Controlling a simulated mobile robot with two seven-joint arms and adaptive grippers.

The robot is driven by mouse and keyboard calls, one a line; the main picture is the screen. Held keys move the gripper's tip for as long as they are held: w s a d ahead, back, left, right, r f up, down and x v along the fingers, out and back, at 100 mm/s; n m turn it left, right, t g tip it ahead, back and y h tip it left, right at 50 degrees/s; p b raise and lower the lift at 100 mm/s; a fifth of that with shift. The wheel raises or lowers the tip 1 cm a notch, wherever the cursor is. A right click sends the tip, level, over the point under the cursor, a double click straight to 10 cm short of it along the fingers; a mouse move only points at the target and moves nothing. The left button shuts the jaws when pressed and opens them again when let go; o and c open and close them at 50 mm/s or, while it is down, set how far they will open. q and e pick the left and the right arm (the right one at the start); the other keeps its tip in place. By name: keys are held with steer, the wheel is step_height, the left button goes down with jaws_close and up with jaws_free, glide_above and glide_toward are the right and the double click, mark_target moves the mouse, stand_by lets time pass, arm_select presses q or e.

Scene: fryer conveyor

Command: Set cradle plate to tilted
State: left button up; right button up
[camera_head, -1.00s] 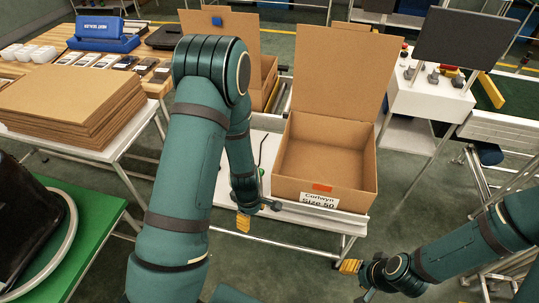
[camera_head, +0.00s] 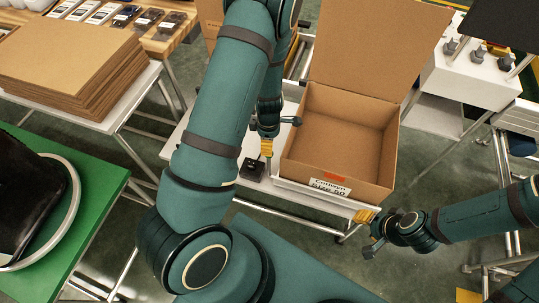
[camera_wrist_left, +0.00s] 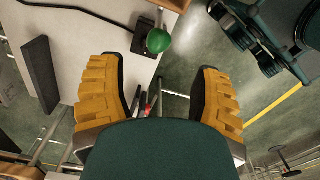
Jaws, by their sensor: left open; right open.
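The open cardboard box (camera_head: 335,140) sits on the white cradle plate (camera_head: 300,196), whose front rim shows below it. I cannot tell for sure whether the plate is level or tilted. A small black lever base (camera_head: 252,169) stands on the white table left of the box. A round green knob (camera_wrist_left: 159,40) on a black base shows in the left wrist view. My left gripper (camera_head: 266,148) hangs over that spot; its yellow fingers (camera_wrist_left: 158,95) are open and empty, with the knob beyond them, apart. My right gripper (camera_head: 369,231) is open and empty by the plate's front right corner.
A stack of flat cardboard (camera_head: 70,75) lies on a white table at left. A green table (camera_head: 105,185) with a black bag (camera_head: 30,200) stands at near left. A white console with grey knobs (camera_head: 478,53) is at right. Floor is free between the tables.

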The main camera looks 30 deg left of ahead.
arm_select(q)
step_height(320, 180, down, 11)
steer(key=shift+r+b, duration=0.15)
steer(key=shift+b, duration=0.85)
steer(key=shift+w, duration=0.1)
jaws_close()
